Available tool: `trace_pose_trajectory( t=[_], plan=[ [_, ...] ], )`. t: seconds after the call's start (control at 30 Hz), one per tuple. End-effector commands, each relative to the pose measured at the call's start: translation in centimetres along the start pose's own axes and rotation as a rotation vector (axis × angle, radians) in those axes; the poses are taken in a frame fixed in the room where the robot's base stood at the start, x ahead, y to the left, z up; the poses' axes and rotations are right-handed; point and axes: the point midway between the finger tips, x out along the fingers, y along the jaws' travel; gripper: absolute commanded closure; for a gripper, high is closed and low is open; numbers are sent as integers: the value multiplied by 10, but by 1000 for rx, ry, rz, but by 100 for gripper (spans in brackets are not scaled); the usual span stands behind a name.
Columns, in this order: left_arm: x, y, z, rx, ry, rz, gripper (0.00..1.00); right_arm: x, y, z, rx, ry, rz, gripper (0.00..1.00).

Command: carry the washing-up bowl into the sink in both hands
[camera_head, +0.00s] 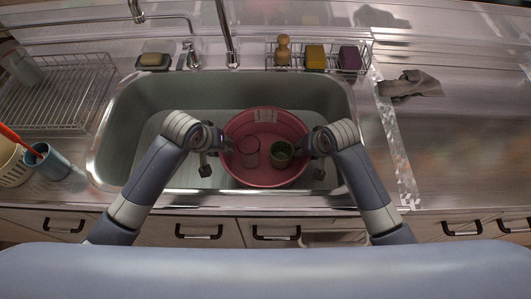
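The washing-up bowl (262,180) is round and pinkish red, and is inside the outline of the grey metal sink (130,120), right of its middle. It looks level; whether it rests on the sink floor is unclear. A clear glass (249,152) and a green cup (281,154) are in it. My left gripper (226,146) is at the bowl's left rim and my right gripper (306,146) at its right rim. Both appear shut on the rim, though their fingers are small and partly hidden by my wrists.
A faucet (229,45) stands behind the sink. A wire caddy (318,58) with a brush and sponges is at the back right. A dish rack (60,95) and blue cup (48,161) are at left. A grey cloth (410,85) lies on the otherwise clear right counter.

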Motion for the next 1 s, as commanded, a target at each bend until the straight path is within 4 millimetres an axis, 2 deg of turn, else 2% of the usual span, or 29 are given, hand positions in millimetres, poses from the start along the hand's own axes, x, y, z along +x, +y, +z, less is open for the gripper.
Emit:
trace_pose_trajectory(
  t=[0.3, 0.5, 0.67, 0.77, 1.0],
  plan=[
    [-64, 0, -1, 1, 3, 0, 72, 0, -1, 0, 0, 0, -2, 72],
    [-92, -1, 0, 1, 1, -2, 72, 0, -1, 0, 0, 0, -2, 72],
    [-100, -1, 0, 1, 0, -3, 72, -3, -1, 0, 0, 1, -2, 72],
    [-101, -1, 0, 0, -1, -3, 72, -11, -1, 0, -1, 2, -2, 72],
    [-100, -1, 0, 0, -1, -3, 72, -53, -1, -1, 0, 4, -2, 72]
  ],
)
